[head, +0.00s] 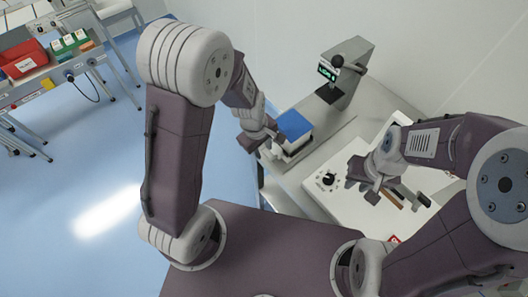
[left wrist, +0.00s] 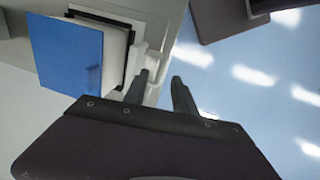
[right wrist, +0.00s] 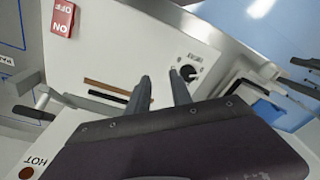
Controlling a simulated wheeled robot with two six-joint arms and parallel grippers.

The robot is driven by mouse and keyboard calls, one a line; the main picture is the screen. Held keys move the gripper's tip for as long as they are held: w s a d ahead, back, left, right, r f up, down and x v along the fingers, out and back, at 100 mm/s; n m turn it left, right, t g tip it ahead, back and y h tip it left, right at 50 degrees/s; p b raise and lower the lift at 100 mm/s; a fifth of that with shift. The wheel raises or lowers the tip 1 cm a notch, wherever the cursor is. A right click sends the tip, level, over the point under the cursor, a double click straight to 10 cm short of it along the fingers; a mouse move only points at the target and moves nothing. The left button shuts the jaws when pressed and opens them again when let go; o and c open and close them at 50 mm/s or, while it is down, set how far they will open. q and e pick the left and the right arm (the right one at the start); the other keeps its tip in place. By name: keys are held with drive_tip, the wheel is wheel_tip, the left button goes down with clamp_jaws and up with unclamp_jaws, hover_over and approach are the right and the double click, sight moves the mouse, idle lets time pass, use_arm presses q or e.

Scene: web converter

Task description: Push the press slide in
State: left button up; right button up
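A blue square plate (head: 294,124) lies on a white, black-edged slide block at the near left edge of the bench; I take this as the press slide. In the left wrist view the blue plate (left wrist: 66,53) is at upper left, with a white handle-like bracket (left wrist: 138,58) along the block's edge. Contact cannot be told. My right gripper (head: 363,182) is open and empty above the white panel (head: 340,196).
The white panel carries a black knob (right wrist: 188,73), brown and black bars (right wrist: 106,87) and a red OFF/ON switch (right wrist: 62,18). A grey press-like unit with a green display (head: 327,71) stands behind. A red bin (head: 24,61) is on a far table. Blue floor is open at left.

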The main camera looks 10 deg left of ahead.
sight(265, 155)
use_arm(q)
drive_tip(key=shift+w+d+f, duration=0.15)
drive_tip(key=shift+w+f, duration=0.05)
drive_tip(key=shift+f, duration=0.35)
drive_tip(key=shift+w+d+f, duration=0.1)
drive_tip(key=shift+w+f, duration=0.05)
drive_tip(key=shift+f, duration=0.7)
drive_tip(key=shift+s+a+f, duration=0.1)
drive_tip(key=shift+s, duration=0.05)
drive_tip(key=shift+s+a, duration=0.2)
drive_tip(key=shift+w+d, duration=0.2)
drive_tip(key=shift+w, duration=0.05)
clamp_jaws()
drive_tip(key=shift+s, duration=0.1)
